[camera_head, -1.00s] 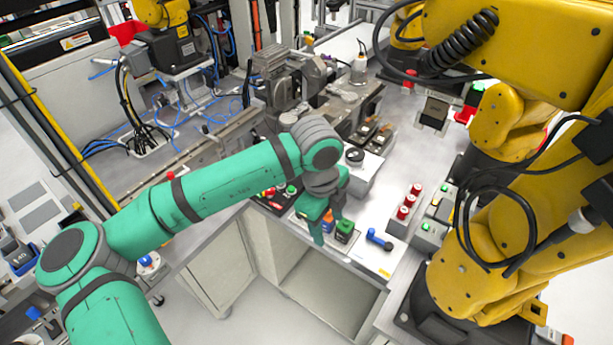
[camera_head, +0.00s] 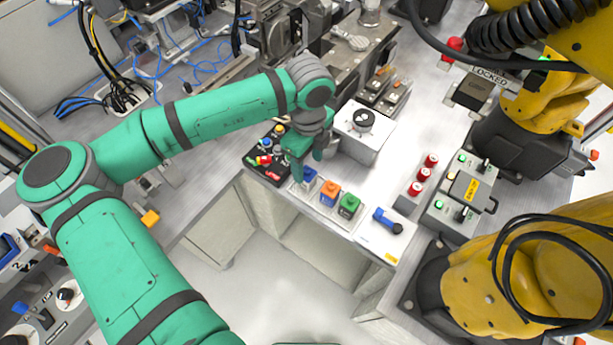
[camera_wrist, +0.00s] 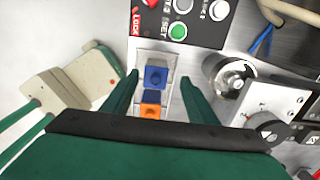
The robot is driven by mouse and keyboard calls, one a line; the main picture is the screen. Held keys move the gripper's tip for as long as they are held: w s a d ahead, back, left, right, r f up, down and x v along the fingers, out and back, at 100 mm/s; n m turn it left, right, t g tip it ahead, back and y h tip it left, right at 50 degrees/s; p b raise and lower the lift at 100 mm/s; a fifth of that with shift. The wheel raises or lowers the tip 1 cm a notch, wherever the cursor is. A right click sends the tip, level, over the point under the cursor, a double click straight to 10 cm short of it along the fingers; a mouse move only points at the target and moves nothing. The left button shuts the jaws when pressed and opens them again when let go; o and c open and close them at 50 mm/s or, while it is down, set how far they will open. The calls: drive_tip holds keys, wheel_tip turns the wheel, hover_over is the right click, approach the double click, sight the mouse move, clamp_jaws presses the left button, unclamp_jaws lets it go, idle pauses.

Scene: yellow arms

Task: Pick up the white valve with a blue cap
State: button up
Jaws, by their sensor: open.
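The blue-capped piece (camera_head: 309,176), which fits the white valve with a blue cap, stands at the left end of a short row on a pale base near the bench's front edge. My gripper (camera_head: 305,165) is just above it and partly covers it in the head view. In the wrist view the blue cap (camera_wrist: 155,76) shows between the tips of my two green fingers (camera_wrist: 159,80), with a gap on each side. My gripper is open and empty. The height of the fingertips over the cap is hard to tell.
Close beside it stand an orange-capped piece (camera_head: 329,193) and a green-capped piece (camera_head: 349,205). A blue lever (camera_head: 386,220) sits on a white panel to the right. A black button panel (camera_head: 268,160) lies left, and a white box with a dial (camera_head: 362,135) stands behind.

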sight(307, 176)
drive_tip(key=f, duration=0.4)
drive_tip(key=shift+s, duration=0.4)
drive_tip(key=shift+a+f, duration=0.1)
drive_tip(key=shift+f, duration=0.5)
drive_tip(key=shift+c, duration=0.7)
drive_tip(key=c, duration=1.1)
drive_tip(key=shift+w, duration=0.1)
drive_tip(key=shift+c, duration=0.2)
